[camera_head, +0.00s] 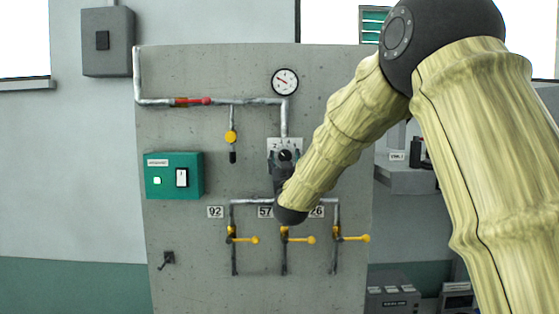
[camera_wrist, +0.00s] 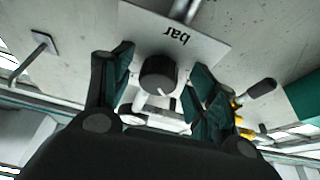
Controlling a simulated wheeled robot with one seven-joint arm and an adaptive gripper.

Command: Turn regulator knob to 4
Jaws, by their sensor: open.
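The regulator knob (camera_wrist: 158,75) is a black round knob with a light pointer mark, in front of a pale scale plate (camera_wrist: 185,28) lettered "bar". In the wrist view the plate appears upside down and most scale numbers are hidden. My gripper (camera_wrist: 162,82) is open, with one dark green finger pad on each side of the knob; I see a gap to the knob on both sides. In the head view the knob (camera_head: 285,155) shows just above my gripper (camera_head: 284,170), and my arm covers part of the plate.
A round gauge (camera_head: 285,82) sits above the knob on the grey panel (camera_head: 190,120). Yellow-handled valves (camera_head: 300,240) with number labels are below. A green switch box (camera_head: 174,176) is at left. A red-handled valve (camera_head: 192,101) is on the upper pipe.

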